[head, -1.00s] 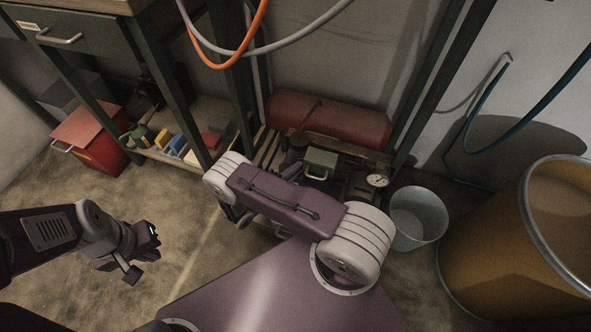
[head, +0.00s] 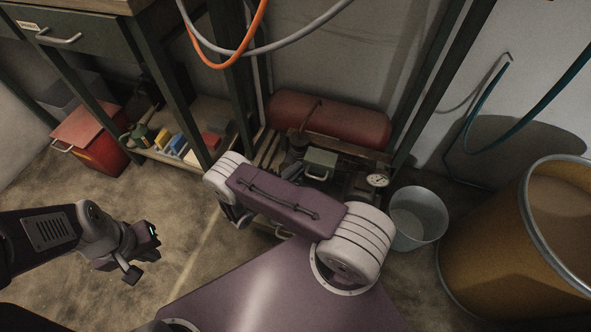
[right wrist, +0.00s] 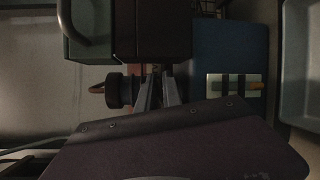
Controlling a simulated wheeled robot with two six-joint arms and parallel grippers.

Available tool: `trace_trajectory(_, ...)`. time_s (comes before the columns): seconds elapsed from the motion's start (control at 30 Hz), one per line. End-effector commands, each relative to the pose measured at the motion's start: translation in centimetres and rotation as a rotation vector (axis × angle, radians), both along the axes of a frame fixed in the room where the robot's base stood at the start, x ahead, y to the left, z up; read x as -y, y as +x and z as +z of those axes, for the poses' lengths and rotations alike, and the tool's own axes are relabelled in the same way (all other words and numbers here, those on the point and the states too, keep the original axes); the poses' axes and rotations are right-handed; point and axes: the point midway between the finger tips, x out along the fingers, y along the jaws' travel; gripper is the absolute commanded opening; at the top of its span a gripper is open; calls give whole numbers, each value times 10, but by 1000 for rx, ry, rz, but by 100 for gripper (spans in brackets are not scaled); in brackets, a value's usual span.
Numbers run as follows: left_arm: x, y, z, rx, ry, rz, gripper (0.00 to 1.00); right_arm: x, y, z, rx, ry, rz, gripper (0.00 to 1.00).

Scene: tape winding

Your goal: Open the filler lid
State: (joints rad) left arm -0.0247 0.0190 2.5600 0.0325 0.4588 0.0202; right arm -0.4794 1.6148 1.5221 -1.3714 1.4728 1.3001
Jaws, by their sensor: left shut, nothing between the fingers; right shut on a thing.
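The filler lid cannot be picked out for certain in either view. In the right wrist view my right gripper (right wrist: 158,84) is shut on a small part at its tips. The part is too dark to identify and lies at the lower edge of a dark block (right wrist: 152,32). A dark round cap (right wrist: 118,90) with a reddish loop is just left of the fingers. In the head view my right arm hides these fingers and part of the machine (head: 355,190). My left gripper (head: 148,254) is shut and empty above the floor at the left.
A red tank (head: 335,120), a greenish box (head: 321,162) and a round gauge (head: 377,181) are behind my right arm. A grey bucket (head: 420,212) and a large brown drum (head: 490,240) stand right. A red toolbox (head: 92,140) is at left. Hoses hang above.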

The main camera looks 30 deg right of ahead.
Motion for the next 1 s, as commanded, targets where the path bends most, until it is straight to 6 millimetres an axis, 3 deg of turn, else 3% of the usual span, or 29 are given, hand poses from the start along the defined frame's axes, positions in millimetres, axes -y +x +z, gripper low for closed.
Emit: trace_trajectory(1.0, 0, 0, -22, 0, 0, 0, 0, -10, 11, 32, -438, -372, 2, 0)
